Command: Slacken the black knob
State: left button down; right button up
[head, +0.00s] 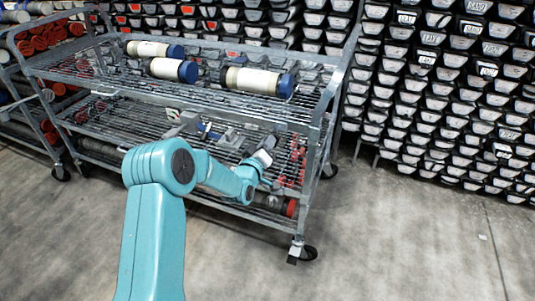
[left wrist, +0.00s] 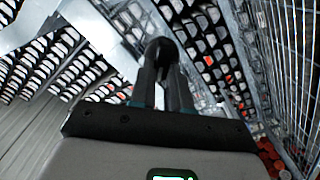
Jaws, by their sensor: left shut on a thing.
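The black knob (left wrist: 161,48) shows in the left wrist view as a dark rounded piece between my fingertips. My left gripper (head: 268,146) is shut on it, with one finger on each side. In the head view my teal left arm reaches to the wire cart (head: 327,100), and the gripper is at its near side, between the upper and lower shelves. The knob is too small or hidden to make out in the head view. My right gripper is not in view.
Cream tubes with blue ends (head: 259,81) lie on the cart's upper shelf. Grey tools and red-ended pieces (head: 291,207) lie lower down. Stacked black core trays (head: 440,90) fill the wall behind. The concrete floor (head: 410,240) at the right is clear.

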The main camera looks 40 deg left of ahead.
pick_arm(q)
jog(key=shift+a+f+n+b, duration=0.1)
jog(key=shift+f+n+b, duration=0.05)
jog(key=shift+n+b, duration=1.7)
jog(key=shift+d+f+n+b, duration=0.1)
jog(key=shift+f+n+b, duration=0.1)
jog(key=shift+n+b, duration=1.6)
jog(key=shift+a+f+n+b, duration=0.15)
jog(key=shift+n+b, duration=1.3)
jog(key=shift+b, duration=0.75)
jog(key=c, duration=1.1)
grip_release()
jog(key=shift+s, duration=0.1)
